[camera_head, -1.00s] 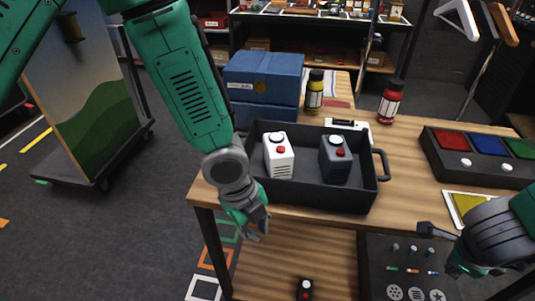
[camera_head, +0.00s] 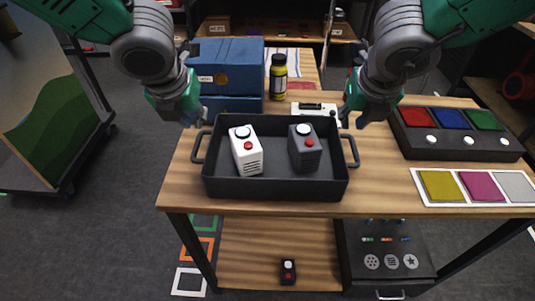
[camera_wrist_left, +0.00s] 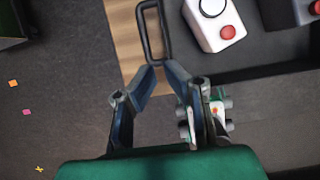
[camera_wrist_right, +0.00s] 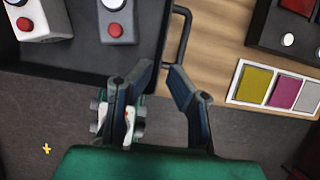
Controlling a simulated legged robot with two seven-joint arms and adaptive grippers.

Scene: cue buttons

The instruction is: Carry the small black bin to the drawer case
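The small black bin (camera_head: 275,189) stands on the wooden table with a loop handle at each end. A white button box (camera_head: 246,152) and a dark grey button box (camera_head: 305,150) are in it. My left gripper (camera_head: 188,114) is open above the bin's left handle, which shows ahead of its fingers in the left wrist view (camera_wrist_left: 153,33). My right gripper (camera_head: 358,112) is open above the right handle, also ahead of its fingers in the right wrist view (camera_wrist_right: 181,36). Both look empty. The black drawer case (camera_head: 385,258), with round icons on it, is below the table's right part.
Blue boxes (camera_head: 228,68) and a yellow bottle (camera_head: 278,78) stand behind the bin. A dark panel with coloured pads (camera_head: 462,142) and a colour card (camera_head: 475,187) lie to the right. A small black button box (camera_head: 288,270) is on the lower shelf.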

